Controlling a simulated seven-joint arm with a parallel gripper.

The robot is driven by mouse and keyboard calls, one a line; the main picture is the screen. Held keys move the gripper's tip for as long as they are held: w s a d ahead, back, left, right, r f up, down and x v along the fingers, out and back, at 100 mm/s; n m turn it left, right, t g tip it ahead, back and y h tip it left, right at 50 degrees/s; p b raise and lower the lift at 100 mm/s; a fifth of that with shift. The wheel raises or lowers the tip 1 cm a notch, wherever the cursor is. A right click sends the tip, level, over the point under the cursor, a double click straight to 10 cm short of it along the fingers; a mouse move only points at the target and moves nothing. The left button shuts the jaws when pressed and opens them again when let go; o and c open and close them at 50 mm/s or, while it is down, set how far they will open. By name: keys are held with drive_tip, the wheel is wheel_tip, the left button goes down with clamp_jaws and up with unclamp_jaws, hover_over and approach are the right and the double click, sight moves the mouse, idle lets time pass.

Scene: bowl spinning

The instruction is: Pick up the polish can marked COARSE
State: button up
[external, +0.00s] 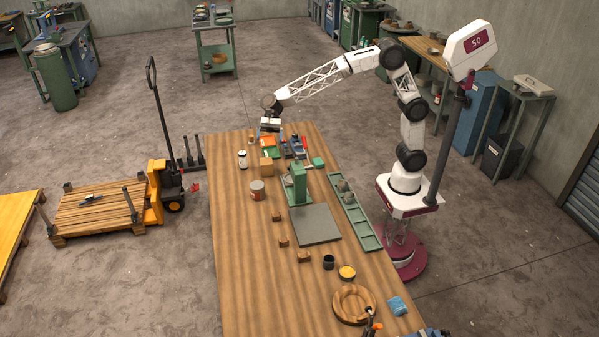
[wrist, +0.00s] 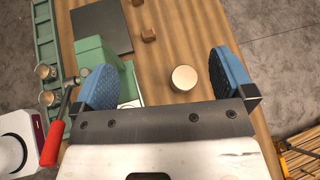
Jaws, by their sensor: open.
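No label can be read as COARSE in either view. A can with a reddish band and pale lid (external: 257,190) stands upright on the wooden table. What looks like the same can shows from above in the wrist view (wrist: 184,78), its pale round top between my fingers in the picture but lower down, not touched. My gripper (external: 270,127) is over the far end of the table, beyond that can. In the wrist view my gripper (wrist: 165,80) has its blue pads wide apart with nothing held. A black can (external: 328,262) and a yellow-topped can (external: 347,272) stand nearer the front.
A green machine (external: 298,185) stands right of the reddish can, with a grey plate (external: 315,226) in front. A green tray (external: 355,215) lies along the right edge. A white bottle (external: 242,160), a wooden box (external: 266,166) and small wooden blocks (external: 304,257) stand around. The left front is clear.

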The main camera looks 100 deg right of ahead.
drive_tip(key=w+d+f+m+y, duration=0.1)
drive_tip(key=w+f+m, duration=0.15)
drive_tip(key=w, duration=0.45)
hover_over(258, 182)
drive_tip(key=d, duration=0.3)
wheel_tip(258, 182, down, 15)
drive_tip(key=shift+s+a+r+t, duration=0.15)
drive_tip(key=shift+s+t, duration=0.2)
drive_tip(key=shift+t, duration=0.05)
drive_tip(key=shift+f, duration=3.45)
drive_tip(key=shift+x, duration=2.5)
drive_tip(key=shift+r, duration=0.1)
drive_tip(key=c, duration=0.9)
